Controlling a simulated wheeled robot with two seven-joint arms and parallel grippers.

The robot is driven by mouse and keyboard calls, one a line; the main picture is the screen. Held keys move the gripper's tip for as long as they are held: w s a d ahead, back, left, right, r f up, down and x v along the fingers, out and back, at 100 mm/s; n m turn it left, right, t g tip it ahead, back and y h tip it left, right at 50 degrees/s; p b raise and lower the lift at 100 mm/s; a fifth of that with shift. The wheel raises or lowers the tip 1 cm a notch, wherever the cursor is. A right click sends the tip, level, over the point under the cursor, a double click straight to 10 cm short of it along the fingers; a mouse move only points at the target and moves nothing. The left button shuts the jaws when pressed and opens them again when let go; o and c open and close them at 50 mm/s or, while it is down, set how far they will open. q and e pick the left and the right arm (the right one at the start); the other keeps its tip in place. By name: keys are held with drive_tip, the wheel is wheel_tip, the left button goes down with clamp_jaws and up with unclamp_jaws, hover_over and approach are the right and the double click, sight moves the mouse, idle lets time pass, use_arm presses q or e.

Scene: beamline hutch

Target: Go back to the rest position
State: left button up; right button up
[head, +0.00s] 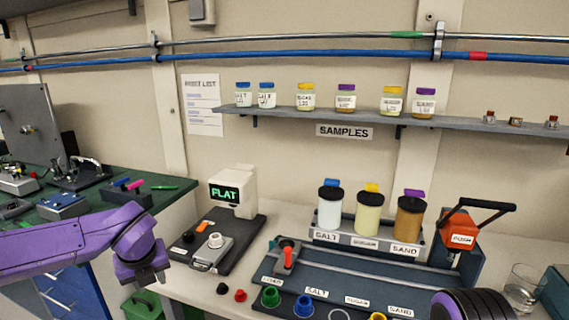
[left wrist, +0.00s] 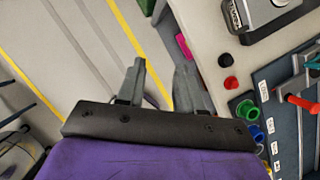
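My left gripper (head: 150,277) hangs at the end of the purple arm, in front of the bench's left front edge in the head view. In the left wrist view its two grey fingers (left wrist: 160,82) are apart with nothing between them, and the floor shows behind. The bench edge lies to the right of the fingers there. A dark ribbed part with purple, seemingly of my right arm, shows at the lower right of the head view; the right gripper itself is not seen.
The bench holds a device reading FLAT (head: 232,190), a black knob (head: 222,288), a red knob (head: 240,295), a tray with a green ring (head: 270,297), and labelled jars (head: 368,213). A green bin (head: 142,305) stands below the left gripper. Yellow-lined floor is clear.

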use_arm(q)
drive_tip(key=s+d+f+m+t+y, duration=0.15)
drive_tip(key=s+f+m, duration=0.25)
drive_tip(key=f+m, duration=0.65)
drive_tip(key=s+f+m+t+y, duration=0.2)
drive_tip(key=s+f+m, duration=0.1)
drive_tip(key=f+m, duration=0.8)
drive_tip(key=s+f+m+g, duration=0.1)
drive_tip(key=s+f+m, duration=0.3)
drive_tip(key=s, duration=0.4)
drive_tip(key=s+a+f+m+g+h, duration=0.1)
drive_tip(key=s+f+m, duration=0.3)
drive_tip(key=s, duration=0.5)
drive_tip(key=s+a+f+m+g+h, duration=0.1)
drive_tip(key=s+f+m, duration=0.3)
drive_tip(key=s, duration=0.5)
drive_tip(key=shift+f+m+g, duration=0.4)
drive_tip(key=shift+m+g, duration=0.15)
drive_tip(key=shift+m, duration=0.6)
